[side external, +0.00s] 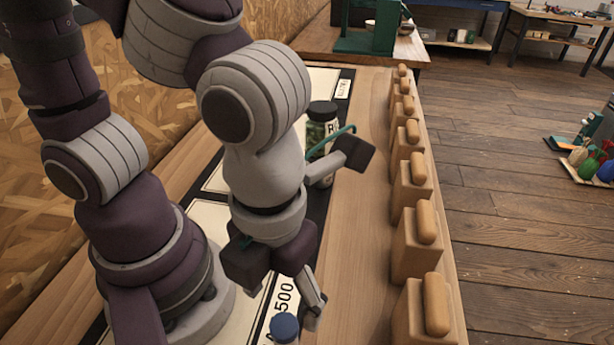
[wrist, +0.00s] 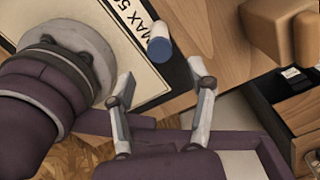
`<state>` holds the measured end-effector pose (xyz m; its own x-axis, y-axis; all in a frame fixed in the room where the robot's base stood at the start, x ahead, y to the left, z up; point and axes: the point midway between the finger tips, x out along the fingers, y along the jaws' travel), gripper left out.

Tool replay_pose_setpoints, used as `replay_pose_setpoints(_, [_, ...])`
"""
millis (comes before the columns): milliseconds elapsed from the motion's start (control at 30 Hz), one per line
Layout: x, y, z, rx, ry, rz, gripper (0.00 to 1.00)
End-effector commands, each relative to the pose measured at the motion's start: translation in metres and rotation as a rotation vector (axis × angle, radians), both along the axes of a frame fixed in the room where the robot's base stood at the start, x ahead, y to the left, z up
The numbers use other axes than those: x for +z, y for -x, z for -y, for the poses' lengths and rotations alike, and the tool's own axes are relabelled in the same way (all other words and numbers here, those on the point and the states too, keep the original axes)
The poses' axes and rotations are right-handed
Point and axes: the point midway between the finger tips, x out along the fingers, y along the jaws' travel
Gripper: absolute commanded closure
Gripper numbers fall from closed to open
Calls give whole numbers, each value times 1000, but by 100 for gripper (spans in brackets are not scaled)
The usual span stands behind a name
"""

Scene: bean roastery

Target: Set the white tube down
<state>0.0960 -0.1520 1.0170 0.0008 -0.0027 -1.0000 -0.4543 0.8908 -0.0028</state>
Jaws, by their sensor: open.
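The white tube with a blue cap (side external: 284,328) is at the bottom edge of the side external view, where its lower part is cut off. It appears upright, cap up. In the wrist view the tube (wrist: 160,45) is beyond the fingertips, on or beside the dark border of a pale panel marked "MAX 5..."; its exact contact with the surface is unclear. My gripper (wrist: 164,82) is open, with empty space between its fingers. The tube is apart from both fingers in the wrist view. One finger partly shows in the side external view, just above and right of the cap.
A row of wooden blocks with rounded tops (side external: 417,232) lines the bench's right edge. A jar of green contents (side external: 322,125) stands behind my wrist. An oriented-strand panel (side external: 130,85) rises at left. Bare wood (side external: 355,260) lies between the dark border and the blocks.

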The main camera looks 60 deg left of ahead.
Motion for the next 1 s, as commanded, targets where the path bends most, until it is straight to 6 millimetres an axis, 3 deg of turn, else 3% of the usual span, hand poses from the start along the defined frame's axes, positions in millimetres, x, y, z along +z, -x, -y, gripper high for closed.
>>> replay_pose_setpoints(100, [12,-1,-1,13,3,3,45])
replay_pose_setpoints(167, [18,-8,-6,131,20,19,45])
replay_pose_setpoints(267, [34,-36,-34,670,106,80,45])
replay_pose_setpoints(300, [42,-48,-50,960,160,107,45])
replay_pose_setpoints(433, [62,-68,-105,1836,371,160,45])
replay_pose_setpoints(500, [69,-70,-128,2188,487,167,45])
replay_pose_setpoints(600, [75,-70,-147,2495,610,162,45])
replay_pose_setpoints(700, [76,-69,-153,2602,655,155,45])
replay_pose_setpoints(1000, [76,-69,-153,2602,654,152,45])
